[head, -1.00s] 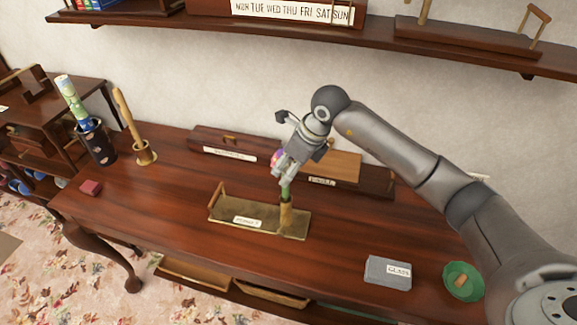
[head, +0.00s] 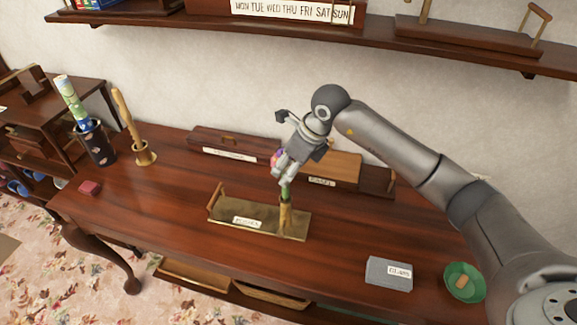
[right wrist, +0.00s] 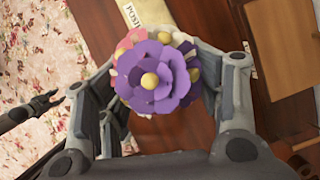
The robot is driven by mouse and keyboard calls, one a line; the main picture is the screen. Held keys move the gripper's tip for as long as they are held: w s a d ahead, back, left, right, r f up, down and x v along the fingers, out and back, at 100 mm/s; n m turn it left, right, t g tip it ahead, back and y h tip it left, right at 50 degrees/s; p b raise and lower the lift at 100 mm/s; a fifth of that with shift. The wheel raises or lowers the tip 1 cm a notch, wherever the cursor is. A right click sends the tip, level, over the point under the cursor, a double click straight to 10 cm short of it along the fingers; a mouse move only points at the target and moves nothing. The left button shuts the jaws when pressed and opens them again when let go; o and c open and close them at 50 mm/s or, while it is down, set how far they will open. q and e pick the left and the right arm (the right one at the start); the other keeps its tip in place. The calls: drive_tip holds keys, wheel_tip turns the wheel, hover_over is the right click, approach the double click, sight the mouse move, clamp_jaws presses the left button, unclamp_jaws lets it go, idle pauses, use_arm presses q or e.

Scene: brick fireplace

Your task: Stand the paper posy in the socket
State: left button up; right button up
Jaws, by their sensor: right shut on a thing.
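The paper posy has purple and pink flowers with yellow centres (right wrist: 158,78) and a green stem (head: 286,189). My right gripper (head: 284,175) is shut on the posy just below its flowers, and its fingers also flank the bloom in the right wrist view (right wrist: 165,100). The stem stands almost upright at the mouth of the upright brass socket (head: 285,215); how deep it goes is hidden. The socket is on a brass tray (head: 262,228) with a label and a wooden handle at its left. A dark grey gripper, likely my left (right wrist: 45,104), shows at the right wrist view's left edge.
A dark wooden tray (head: 375,181) with a lighter board (head: 335,163) lies behind the socket. A grey labelled box (head: 385,273) and green dish (head: 466,282) stand front right. A black holder (head: 100,147), brass candlestick-like stand (head: 145,154) and red block (head: 89,187) are left.

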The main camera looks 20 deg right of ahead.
drive_tip(key=shift+f+b, duration=2.25)
drive_tip(key=shift+f, duration=0.35)
drive_tip(key=o, duration=1.2)
drive_tip(key=shift+r, duration=0.1)
drive_tip(key=v, duration=1.2)
